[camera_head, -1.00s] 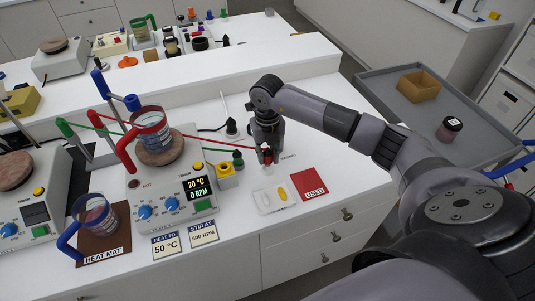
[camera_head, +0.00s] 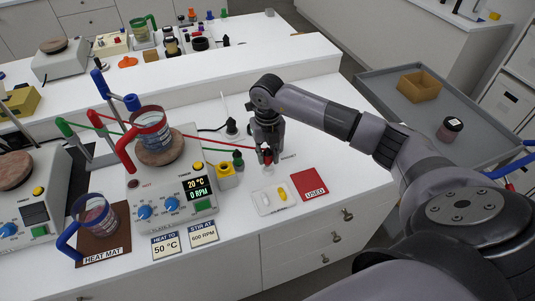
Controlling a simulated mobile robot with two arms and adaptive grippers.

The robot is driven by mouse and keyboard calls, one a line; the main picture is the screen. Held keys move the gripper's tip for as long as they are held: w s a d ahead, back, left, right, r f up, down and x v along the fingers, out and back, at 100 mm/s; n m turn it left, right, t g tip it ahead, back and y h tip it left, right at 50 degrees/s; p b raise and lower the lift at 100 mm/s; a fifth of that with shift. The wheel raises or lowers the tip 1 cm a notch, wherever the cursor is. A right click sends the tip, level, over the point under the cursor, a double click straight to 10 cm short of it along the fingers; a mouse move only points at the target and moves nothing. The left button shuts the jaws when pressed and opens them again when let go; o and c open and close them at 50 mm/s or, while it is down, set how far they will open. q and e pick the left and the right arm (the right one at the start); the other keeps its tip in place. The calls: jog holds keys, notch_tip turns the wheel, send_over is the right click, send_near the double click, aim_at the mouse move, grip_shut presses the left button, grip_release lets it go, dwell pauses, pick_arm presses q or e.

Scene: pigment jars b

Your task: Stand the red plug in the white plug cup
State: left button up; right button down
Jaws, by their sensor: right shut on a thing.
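My right gripper (camera_head: 267,150) points down over the white bench and is shut on the red plug (camera_head: 268,158), whose small red body shows between the fingertips. Just below the plug is a small pale shape (camera_head: 268,169), which may be the white plug cup; it is hard to make out against the white bench. I cannot tell whether the plug touches it or is inside it. My left gripper is not in view.
The hotplate (camera_head: 172,205) with a red-handled beaker (camera_head: 151,128) stands to the left. A yellow cup (camera_head: 225,171) and a green-topped item (camera_head: 238,158) are close by. A white tray (camera_head: 264,203) and the red USED card (camera_head: 309,184) lie in front.

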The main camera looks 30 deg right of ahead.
aim_at(268, 151)
jog(key=shift+f+b, duration=1.2)
jog(key=shift+f, duration=0.2)
jog(key=c, duration=1.3)
grip_release()
jog(key=shift+r, duration=0.1)
notch_tip(268, 151, up, 12)
jog(key=shift+f, duration=0.1)
